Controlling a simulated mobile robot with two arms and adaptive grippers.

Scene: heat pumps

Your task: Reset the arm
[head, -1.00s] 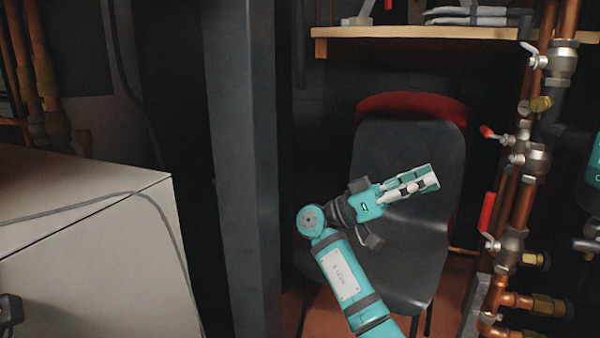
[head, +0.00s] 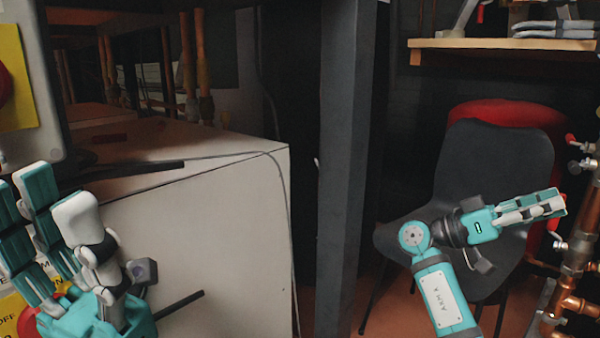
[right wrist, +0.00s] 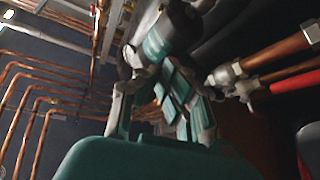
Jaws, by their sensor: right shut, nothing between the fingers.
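My right arm reaches up from the bottom right in the head view. Its teal and grey right gripper (head: 545,205) points right in front of a dark chair, with its fingers together and empty. In the right wrist view the gripper's fingers (right wrist: 180,100) show close up, with nothing visible held. My left gripper (head: 50,215) is at the left edge of the head view, fingers pointing up and spread apart, with nothing between them.
A dark chair (head: 495,165) with a red object behind it stands beyond my right arm. Copper pipes with valves (head: 580,230) rise close to the right gripper's tip. A grey post (head: 345,150) and white cabinet (head: 215,240) stand left of it. A wooden shelf (head: 500,44) is above.

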